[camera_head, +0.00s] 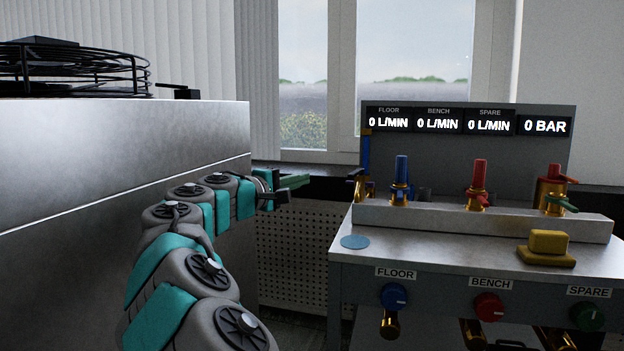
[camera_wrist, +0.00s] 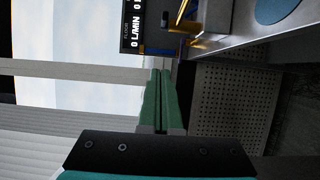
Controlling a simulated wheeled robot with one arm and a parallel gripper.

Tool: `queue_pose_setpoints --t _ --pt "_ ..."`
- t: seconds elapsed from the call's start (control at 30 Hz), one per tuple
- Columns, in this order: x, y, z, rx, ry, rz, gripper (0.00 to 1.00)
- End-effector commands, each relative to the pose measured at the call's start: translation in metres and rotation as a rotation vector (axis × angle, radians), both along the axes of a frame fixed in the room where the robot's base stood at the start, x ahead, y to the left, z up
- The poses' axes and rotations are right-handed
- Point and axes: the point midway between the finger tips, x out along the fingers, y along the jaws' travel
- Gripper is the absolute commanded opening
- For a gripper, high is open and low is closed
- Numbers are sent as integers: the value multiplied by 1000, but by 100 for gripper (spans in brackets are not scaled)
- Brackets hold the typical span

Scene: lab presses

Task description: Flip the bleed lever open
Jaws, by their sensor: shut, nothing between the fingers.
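My gripper (camera_head: 292,184) is at the end of my arm, left of the bench, with its green fingers pointing right. In the wrist view its two fingers (camera_wrist: 160,101) lie together with nothing between them. A brass fitting (camera_head: 366,189) with a dark piece on its left side stands at the bench's left end, right of the fingertips and apart from them. Brass parts (camera_wrist: 187,27) also show beyond the fingertips in the wrist view. No lever is labelled as the bleed lever, and I cannot tell its position. A green handle (camera_head: 561,203) sits on the right-hand brass valve.
The grey bench (camera_head: 455,251) carries a blue valve (camera_head: 400,178), a red valve (camera_head: 479,182), a yellow block (camera_head: 547,246) and a blue disc (camera_head: 355,242). The display panel (camera_head: 466,122) reads zero throughout. A large metal cabinet (camera_head: 120,150) stands left, beside my arm.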

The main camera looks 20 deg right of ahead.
Motion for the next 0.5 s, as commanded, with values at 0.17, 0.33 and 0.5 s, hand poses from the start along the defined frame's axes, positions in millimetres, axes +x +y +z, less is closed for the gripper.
queue_pose_setpoints --t 0.17,0.33,0.5 --pt "17 -30 -3 7 2 -5 0" --pt "31 -51 -1 6 -1 -2 0" --pt "44 -69 -2 7 0 1 0"
